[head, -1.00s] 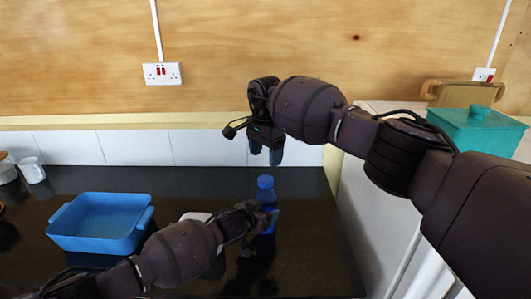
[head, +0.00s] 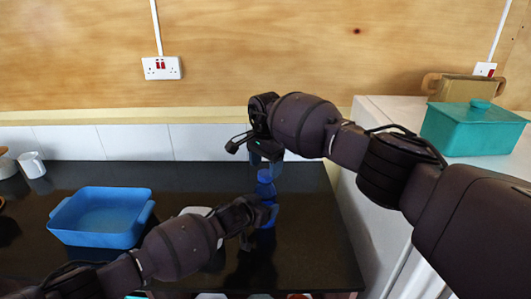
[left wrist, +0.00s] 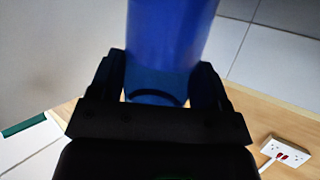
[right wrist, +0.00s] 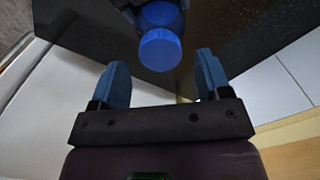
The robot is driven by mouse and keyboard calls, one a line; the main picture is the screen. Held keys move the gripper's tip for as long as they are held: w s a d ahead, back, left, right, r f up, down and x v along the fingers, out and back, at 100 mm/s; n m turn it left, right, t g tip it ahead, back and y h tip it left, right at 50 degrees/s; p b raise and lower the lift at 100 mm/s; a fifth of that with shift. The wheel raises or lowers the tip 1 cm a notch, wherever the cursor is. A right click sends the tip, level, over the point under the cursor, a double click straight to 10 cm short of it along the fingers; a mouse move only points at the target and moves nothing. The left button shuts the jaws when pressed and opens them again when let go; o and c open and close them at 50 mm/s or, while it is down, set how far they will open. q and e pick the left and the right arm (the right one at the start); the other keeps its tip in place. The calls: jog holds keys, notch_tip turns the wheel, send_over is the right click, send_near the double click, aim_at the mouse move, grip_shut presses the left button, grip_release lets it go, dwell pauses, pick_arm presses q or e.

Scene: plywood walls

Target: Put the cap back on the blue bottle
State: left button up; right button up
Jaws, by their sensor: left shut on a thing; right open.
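The blue bottle (head: 265,218) stands upright above the dark counter, its base partly hidden. My left gripper (head: 266,212) is shut on its body from the left; in the left wrist view the bottle (left wrist: 170,35) sits between the fingers. A blue cap (head: 264,175) is on top of the bottle; I cannot tell how tightly it sits. In the right wrist view the cap (right wrist: 160,48) lies just beyond and between the open fingers. My right gripper (head: 266,160) is open, pointing down right above the cap.
A blue tray (head: 100,240) stands on the counter (head: 310,240) at the left. A pale object (head: 195,211) is partly hidden behind my left arm. White mug (head: 33,164) at far left. A teal box (head: 465,135) stands on the white unit at right.

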jog(key=shift+f, duration=1.35)
jog(key=c, duration=1)
